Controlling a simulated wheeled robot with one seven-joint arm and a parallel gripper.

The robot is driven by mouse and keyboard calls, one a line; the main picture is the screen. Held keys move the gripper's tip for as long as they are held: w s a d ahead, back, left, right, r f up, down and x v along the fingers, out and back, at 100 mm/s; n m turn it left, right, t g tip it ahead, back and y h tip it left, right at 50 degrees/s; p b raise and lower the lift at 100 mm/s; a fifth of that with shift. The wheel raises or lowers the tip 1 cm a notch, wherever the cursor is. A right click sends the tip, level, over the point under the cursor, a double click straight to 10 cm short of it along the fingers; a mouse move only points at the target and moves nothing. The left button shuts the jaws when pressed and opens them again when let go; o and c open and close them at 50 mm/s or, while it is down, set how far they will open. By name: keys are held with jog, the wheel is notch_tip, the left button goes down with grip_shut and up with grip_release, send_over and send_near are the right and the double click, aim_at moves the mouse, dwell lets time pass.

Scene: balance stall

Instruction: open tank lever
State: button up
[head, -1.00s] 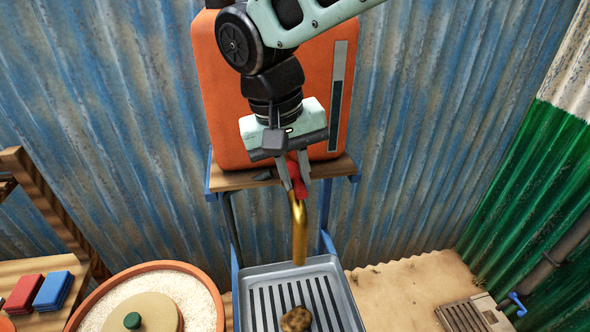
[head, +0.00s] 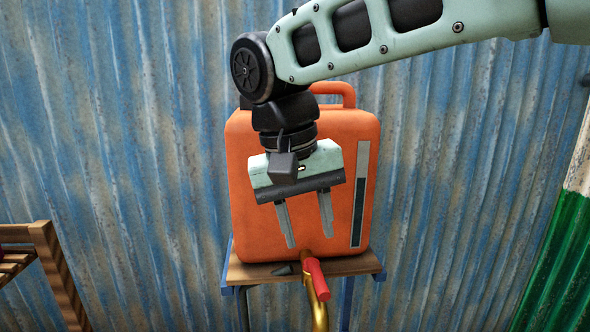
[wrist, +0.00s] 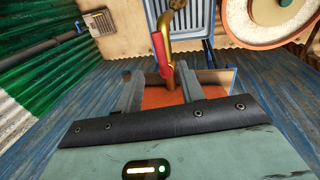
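The orange tank (head: 300,140) stands on a wooden shelf against the wall. Its red lever (head: 317,279) sits on a brass tap (head: 320,315) at the tank's lower front and points outward. My gripper (head: 309,241) is open and empty in front of the tank, above the lever, with its two fingers spread apart. In the wrist view the red lever (wrist: 159,52) shows just beyond the fingertips, beside the brass spout (wrist: 186,36). I see no contact between fingers and lever.
The wooden shelf (head: 255,273) has blue legs. A wooden rack (head: 55,270) stands at the left. The wrist view shows a grey ribbed tray (wrist: 208,30) below the spout, an orange-rimmed bowl (wrist: 235,38) and a floor grate (wrist: 98,22). Corrugated metal walls stand behind.

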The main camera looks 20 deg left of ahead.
notch_tip(320, 180, up, 9)
jog(key=a, duration=0.1)
jog(key=shift+s+a, duration=0.25)
jog(key=shift+s, duration=0.1)
jog(key=s+d+f+y+b, duration=0.1)
jog(key=s+d+f, duration=0.4)
jog(key=d+f, duration=0.3)
jog(key=s+d+f+n+b, duration=0.1)
jog(key=s+d+f, duration=0.3)
jog(key=d+f, duration=0.5)
jog(key=s+d+f+n+g+y+b, duration=0.1)
jog(key=s+d+f, duration=0.4)
jog(key=d+f, duration=0.3)
jog(key=shift+s+d+f+y, duration=0.3)
jog(key=shift+s+d, duration=0.05)
jog(key=shift+d, duration=0.3)
